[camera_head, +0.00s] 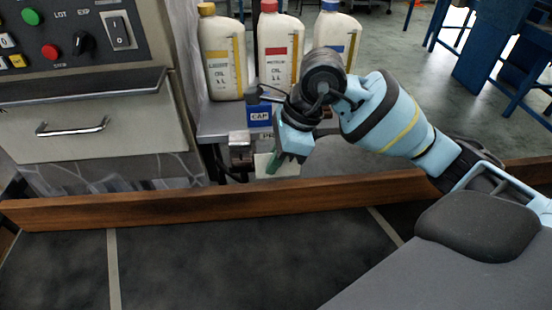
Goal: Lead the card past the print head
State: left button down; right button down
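A pale, cream-coloured card-like piece (290,170) shows just below my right gripper (286,157), under the blue shelf labels. A small green piece (273,163) shows at its left, by the fingertips. The gripper points down, and its fingers are small and partly dark, so I cannot tell whether they are shut on the card. A grey device (240,146), perhaps the print head, stands just left of the gripper, with a dark cable at its foot. There is a small gap between it and the card. My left gripper is not in view.
Three oil bottles with yellow (222,60), red (278,50) and blue (336,35) caps stand on a grey shelf behind. A control panel (75,35) and a drawer (95,125) are at left. A wooden board (200,202) runs across in front.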

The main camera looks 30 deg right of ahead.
aim_at(256, 162)
jog(key=shift+w+a, duration=0.4)
jog(key=shift+a, duration=0.4)
jog(key=shift+w+a, duration=0.35)
jog(key=shift+a, duration=0.4)
jog(key=shift+w+a, duration=0.1)
jog(key=shift+a, duration=0.05)
jog(key=shift+w+a+p, duration=0.2)
jog(key=shift+w+a, duration=0.1)
jog(key=shift+a, duration=0.4)
jog(key=shift+w+a+p, duration=0.2)
jog(key=shift+w+a, duration=0.1)
jog(key=shift+a, duration=0.35)
jog(key=shift+w+a, duration=0.15)
jog(key=shift+a, duration=0.05)
jog(key=shift+a, duration=0.15)
jog(key=shift+w+a, duration=0.4)
jog(key=shift+a, duration=0.4)
jog(key=shift+w+a, duration=0.4)
jog(key=shift+a, duration=0.35)
jog(key=shift+a, duration=0.1)
jog(key=shift+w+a, duration=0.4)
jog(key=shift+a, duration=0.4)
jog(key=shift+w+a, duration=0.4)
jog(key=shift+a, duration=0.35)
